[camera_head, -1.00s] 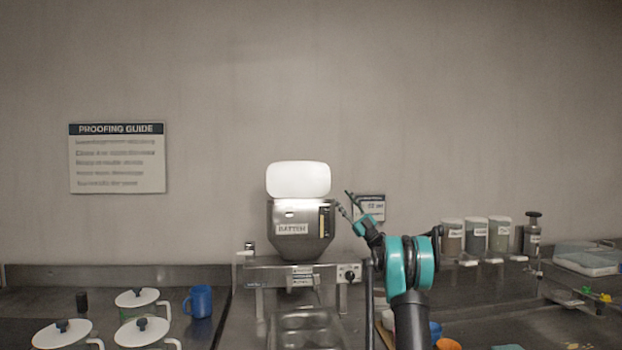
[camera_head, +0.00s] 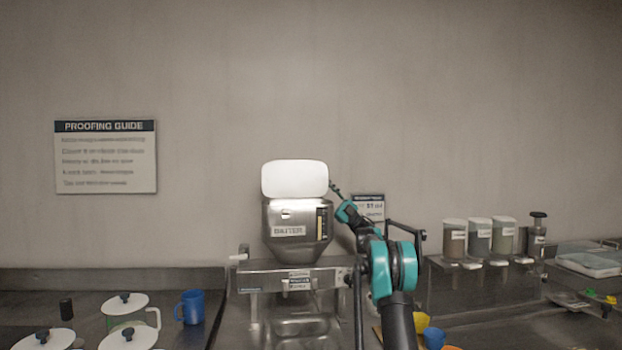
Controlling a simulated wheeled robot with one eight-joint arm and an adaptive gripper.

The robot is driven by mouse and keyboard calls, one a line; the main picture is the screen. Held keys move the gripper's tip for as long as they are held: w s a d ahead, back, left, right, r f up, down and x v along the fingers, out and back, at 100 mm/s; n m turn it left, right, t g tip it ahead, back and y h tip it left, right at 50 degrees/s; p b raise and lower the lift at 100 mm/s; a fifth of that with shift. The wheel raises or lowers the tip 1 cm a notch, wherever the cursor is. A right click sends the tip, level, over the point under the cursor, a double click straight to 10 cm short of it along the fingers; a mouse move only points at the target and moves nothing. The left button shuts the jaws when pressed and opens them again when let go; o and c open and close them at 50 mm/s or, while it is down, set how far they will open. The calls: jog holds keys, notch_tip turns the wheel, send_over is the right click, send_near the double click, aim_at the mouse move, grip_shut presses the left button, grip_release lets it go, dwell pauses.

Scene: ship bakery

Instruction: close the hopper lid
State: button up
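The hopper (camera_head: 285,248) is a steel bin with a batter label, standing on a metal machine at the centre of the head view. Its white lid (camera_head: 294,180) stands up, open, above the hopper's top rim. My gripper (camera_head: 334,187) is at the lid's right edge, at the end of my teal and black arm. It looks dark and very small here. I cannot tell whether it touches the lid or is behind it, nor whether its fingers are open or shut.
A small sign (camera_head: 369,207) is on the wall behind my arm. Labelled canisters (camera_head: 479,237) stand on a shelf to the right. White-lidded pots (camera_head: 125,303) and a blue mug (camera_head: 190,306) are on the left counter. Yellow and blue cups (camera_head: 433,337) stand right of my arm's base.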

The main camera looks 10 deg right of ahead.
aim_at(311, 176)
jog(key=x, duration=0.6)
jog(key=shift+a+r, duration=0.25)
grip_shut()
